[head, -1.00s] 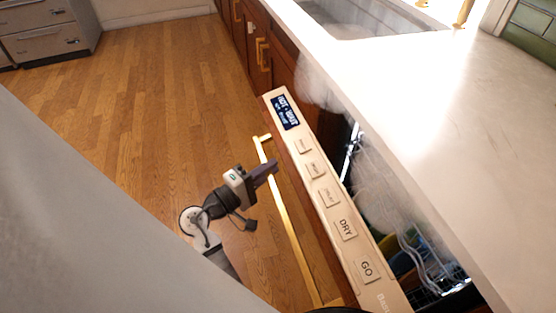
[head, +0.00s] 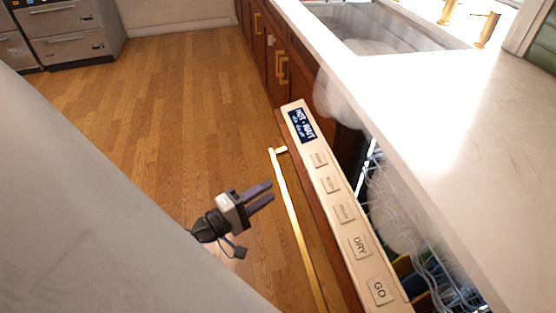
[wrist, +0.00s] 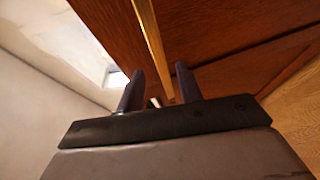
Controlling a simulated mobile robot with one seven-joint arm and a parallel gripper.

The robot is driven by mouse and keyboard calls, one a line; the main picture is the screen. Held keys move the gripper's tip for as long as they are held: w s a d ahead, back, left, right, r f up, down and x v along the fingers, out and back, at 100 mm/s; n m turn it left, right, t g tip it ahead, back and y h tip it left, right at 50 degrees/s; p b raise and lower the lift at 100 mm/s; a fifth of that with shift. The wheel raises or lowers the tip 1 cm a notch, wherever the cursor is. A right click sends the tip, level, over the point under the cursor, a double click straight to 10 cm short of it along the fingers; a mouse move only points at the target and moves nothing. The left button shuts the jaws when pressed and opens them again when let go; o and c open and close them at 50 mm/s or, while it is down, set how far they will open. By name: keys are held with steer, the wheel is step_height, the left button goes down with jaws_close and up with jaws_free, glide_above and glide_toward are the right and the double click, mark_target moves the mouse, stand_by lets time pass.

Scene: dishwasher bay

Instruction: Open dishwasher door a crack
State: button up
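The dishwasher door (head: 345,215) stands ajar, tilted out from under the counter, with a gap showing racks and dishes inside. Its top edge carries a display and buttons, including DRY and GO. A long gold bar handle (head: 292,220) runs along its front; the bar also shows in the wrist view (wrist: 150,45). My gripper (head: 268,195) is just left of the handle in the head view, its two dark fingers apart and empty. In the wrist view my gripper (wrist: 158,85) has the bar's end showing between its fingers; exact depth to the bar is unclear.
White steam (head: 335,98) rises at the door's far end. The pale countertop (head: 470,150) with a sink (head: 390,35) overhangs the opening on the right. Wooden cabinets (head: 272,50) stand beyond. Open wood floor (head: 185,110) lies left of the door.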

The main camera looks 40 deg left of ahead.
steer(key=v, duration=0.8)
stand_by(1.0)
